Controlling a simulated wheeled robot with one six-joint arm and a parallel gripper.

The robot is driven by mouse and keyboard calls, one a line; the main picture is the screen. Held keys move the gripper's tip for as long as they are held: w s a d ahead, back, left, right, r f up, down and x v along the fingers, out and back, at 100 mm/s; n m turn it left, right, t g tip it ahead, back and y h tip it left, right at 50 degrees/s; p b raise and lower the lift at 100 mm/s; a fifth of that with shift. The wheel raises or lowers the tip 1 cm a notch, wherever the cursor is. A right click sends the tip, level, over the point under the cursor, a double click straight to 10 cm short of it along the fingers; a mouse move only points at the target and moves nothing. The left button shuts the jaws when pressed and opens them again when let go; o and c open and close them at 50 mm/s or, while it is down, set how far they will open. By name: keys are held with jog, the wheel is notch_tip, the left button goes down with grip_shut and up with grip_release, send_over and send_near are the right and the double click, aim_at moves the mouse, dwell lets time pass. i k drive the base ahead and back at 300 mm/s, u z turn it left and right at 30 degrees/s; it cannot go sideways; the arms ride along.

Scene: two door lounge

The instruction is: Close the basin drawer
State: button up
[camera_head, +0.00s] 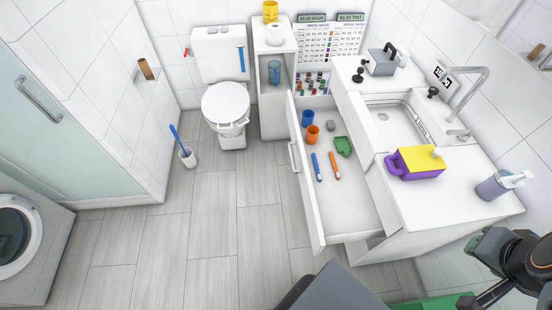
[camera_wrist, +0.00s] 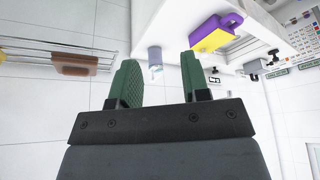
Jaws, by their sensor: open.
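The basin drawer (camera_head: 346,207) is pulled far out to the left from the white basin cabinet (camera_head: 401,240). Its front panel with a grey handle (camera_head: 294,157) faces the open floor. In the drawer lie a blue cup, an orange cup, a green item, a grey item, and a blue and an orange toothbrush. My arm is at the lower right of the head view, beyond the near end of the counter and away from the drawer. In the wrist view my gripper (camera_wrist: 160,82) is open and empty, its green fingers apart. The drawer is not recognisable in the wrist view.
A purple and yellow container (camera_head: 415,163) and a soap dispenser (camera_head: 492,187) stand on the counter by the basin (camera_head: 395,120). A toilet (camera_head: 226,105), toilet brush (camera_head: 187,157) and washing machine (camera_head: 22,245) border the clear floor left of the drawer.

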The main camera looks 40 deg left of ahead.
aim_at(343, 210)
jog(key=u, duration=1.4)
jog(key=i, duration=0.55)
jog(key=u, duration=2.15)
